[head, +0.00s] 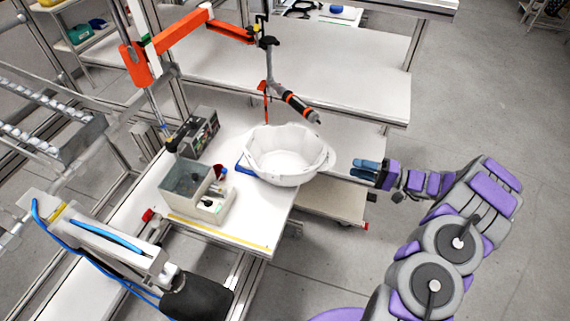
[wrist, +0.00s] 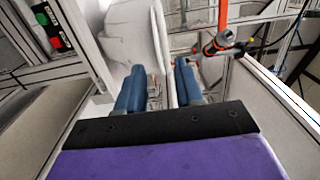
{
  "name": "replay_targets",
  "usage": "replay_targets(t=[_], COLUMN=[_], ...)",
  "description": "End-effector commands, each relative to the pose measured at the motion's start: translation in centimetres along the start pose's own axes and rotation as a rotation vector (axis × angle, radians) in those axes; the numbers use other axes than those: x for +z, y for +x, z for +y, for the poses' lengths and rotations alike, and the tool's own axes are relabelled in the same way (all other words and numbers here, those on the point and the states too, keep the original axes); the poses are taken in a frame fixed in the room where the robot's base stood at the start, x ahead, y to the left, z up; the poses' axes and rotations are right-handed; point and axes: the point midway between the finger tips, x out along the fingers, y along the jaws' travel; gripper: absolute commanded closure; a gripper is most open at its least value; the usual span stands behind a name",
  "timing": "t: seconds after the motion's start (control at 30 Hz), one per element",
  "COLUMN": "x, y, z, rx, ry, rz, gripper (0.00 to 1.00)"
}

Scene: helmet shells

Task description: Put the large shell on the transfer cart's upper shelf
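The large shell (head: 285,165) is a white, bowl-like helmet shell, lying open side up on the white worktable (head: 240,228). In the wrist view the pale shell (wrist: 128,38) is ahead of my fingers, its edge in line with the gap between them. My gripper (head: 366,169) is to the right of the shell, pointing at its right rim, with a small gap between. Its two blue fingers (wrist: 160,88) are apart with nothing held. A low pale platform with red-marked wheels (head: 335,203), possibly the transfer cart, stands behind the table; its upper shelf is not clearly identifiable.
A grey bin (head: 186,182) and small box stand left of the shell, near a dark device (head: 197,136). A hanging orange-and-black tool (head: 298,105) is just above and behind the shell. Long white shelves (head: 350,75) lie behind.

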Motion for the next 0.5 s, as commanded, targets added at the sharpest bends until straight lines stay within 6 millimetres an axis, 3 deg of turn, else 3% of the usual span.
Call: replay_targets(t=[0.1, 0.37, 0.5], x=[0.1, 0.1, 0.0], y=[1.6, 3.3, 5.4], z=[0.1, 0.2, 0.7], rx=[-0.004, -0.003, 0.0], ry=[0.002, 0.002, 0.001], rz=[-0.002, -0.004, -0.004], gripper=[0.64, 0.64, 0.64])
